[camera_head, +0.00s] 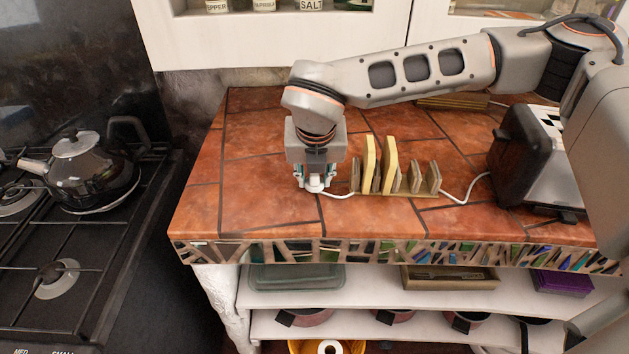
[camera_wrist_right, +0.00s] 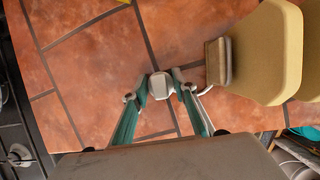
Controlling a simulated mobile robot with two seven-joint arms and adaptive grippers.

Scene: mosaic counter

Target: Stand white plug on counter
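The white plug (camera_head: 314,185) is at the left-middle of the tiled counter (camera_head: 250,150), with its white cord running right behind the wooden rack. My right gripper (camera_head: 313,178) points down over it, and the plug sits between the fingertips. In the right wrist view the plug (camera_wrist_right: 161,85) shows between the two teal fingers (camera_wrist_right: 160,88), which close in on it from both sides. The plug is at or just above the tiles; I cannot tell whether it touches them. Its lower side is hidden. My left gripper is not in view.
A wooden rack (camera_head: 397,190) with two bread slices (camera_head: 368,160) stands just right of the plug. A black and silver toaster (camera_head: 530,160) is farther right. The stove with a kettle (camera_head: 80,170) lies left, past the counter edge. Tiles left of the gripper are clear.

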